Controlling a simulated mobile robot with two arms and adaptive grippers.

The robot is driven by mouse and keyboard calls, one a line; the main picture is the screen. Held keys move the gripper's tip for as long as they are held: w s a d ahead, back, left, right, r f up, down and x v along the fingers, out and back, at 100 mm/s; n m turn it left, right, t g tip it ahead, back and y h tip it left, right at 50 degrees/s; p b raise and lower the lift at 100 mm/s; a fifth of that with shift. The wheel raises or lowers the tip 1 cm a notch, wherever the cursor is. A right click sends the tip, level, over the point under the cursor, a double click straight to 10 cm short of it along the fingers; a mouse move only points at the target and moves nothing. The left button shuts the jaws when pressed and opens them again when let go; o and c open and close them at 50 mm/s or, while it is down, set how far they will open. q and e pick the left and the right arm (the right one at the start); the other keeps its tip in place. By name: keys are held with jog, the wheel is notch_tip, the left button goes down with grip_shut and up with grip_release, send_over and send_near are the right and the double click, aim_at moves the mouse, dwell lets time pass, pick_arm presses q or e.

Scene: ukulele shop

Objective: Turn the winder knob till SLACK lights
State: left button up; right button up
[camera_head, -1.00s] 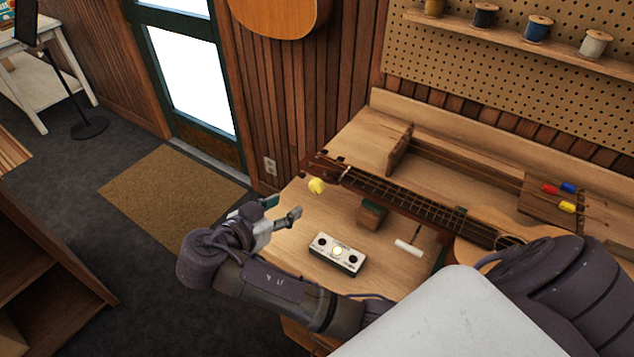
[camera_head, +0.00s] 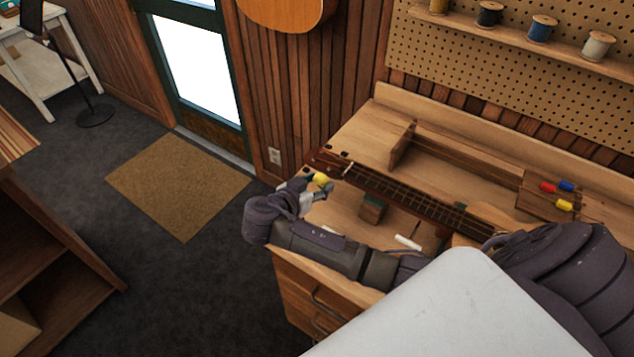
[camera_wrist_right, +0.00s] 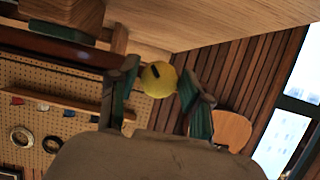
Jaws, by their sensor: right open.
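The yellow winder knob (camera_head: 320,180) is at the headstock end of the ukulele (camera_head: 405,196), near the left end of the bench. My right gripper (camera_head: 314,190) is at the knob, with its fingers around it. In the right wrist view the round knob (camera_wrist_right: 159,79), with a dark slot on its face, sits between the two open fingers (camera_wrist_right: 157,88). It looks closer to the left finger; I cannot tell whether either touches it. The box with the indicator lamps is hidden behind my right arm, so the SLACK light cannot be seen. My left gripper is out of view.
A small wooden block with a green top (camera_head: 372,208) stands under the neck. A white-handled tool (camera_head: 408,242) lies nearby. A wooden rack with red, blue and yellow pieces (camera_head: 548,190) is at the right. The bench (camera_head: 372,128) is bare behind the headstock.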

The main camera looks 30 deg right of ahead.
jog(key=c, duration=0.9)
jog(key=shift+o, duration=0.2)
